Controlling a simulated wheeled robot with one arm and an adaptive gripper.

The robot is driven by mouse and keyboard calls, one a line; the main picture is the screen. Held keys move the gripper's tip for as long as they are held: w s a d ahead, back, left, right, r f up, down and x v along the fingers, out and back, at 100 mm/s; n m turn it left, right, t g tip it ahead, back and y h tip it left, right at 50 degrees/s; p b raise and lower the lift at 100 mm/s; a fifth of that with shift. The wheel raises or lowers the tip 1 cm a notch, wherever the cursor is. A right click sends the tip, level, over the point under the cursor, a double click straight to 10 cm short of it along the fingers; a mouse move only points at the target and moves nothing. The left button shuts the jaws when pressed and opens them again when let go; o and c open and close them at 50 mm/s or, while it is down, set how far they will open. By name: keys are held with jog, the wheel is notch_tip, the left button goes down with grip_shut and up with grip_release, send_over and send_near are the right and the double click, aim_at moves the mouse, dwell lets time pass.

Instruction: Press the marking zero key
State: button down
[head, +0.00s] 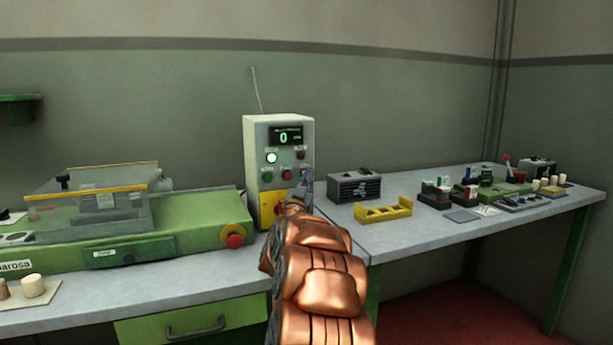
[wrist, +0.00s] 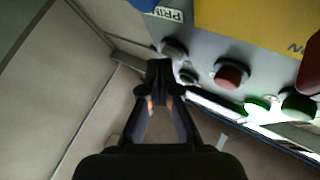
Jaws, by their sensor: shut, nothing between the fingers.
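The control box (head: 253,135) stands upright on the bench, its display (head: 286,135) showing a green 0. Its front carries a lit white-green button (head: 271,158), a green button (head: 270,177), a red button (head: 286,175) and a dark button near the upper right (head: 300,154). In the wrist view the panel (wrist: 204,45) is tilted. Two grey-black keys (wrist: 173,48) (wrist: 188,76) lie beside the red button (wrist: 230,73). No readable label shows which is the marking zero key. My gripper (wrist: 160,68) is shut and empty, its tips close to these keys; contact cannot be told.
A green machine (head: 190,227) with a clear guard and red knob (head: 235,241) stands left of the box. A black vented unit (head: 352,186) and yellow rack (head: 382,211) lie to the right. Stamps and small items (head: 465,190) fill the far right bench.

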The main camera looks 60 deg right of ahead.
jog(key=shift+s+a+b, duration=0.3)
jog(key=shift+s+a, duration=0.15)
jog(key=shift+s, duration=0.25)
dwell(0.3)
jog(key=shift+s+a+b, duration=0.4)
jog(key=shift+s+a, duration=0.3)
jog(key=shift+s, duration=0.35)
jog(key=shift+s+a+b, duration=0.4)
jog(key=shift+s+a, duration=0.3)
jog(key=shift+s, duration=0.35)
jog(key=shift+w, duration=0.1)
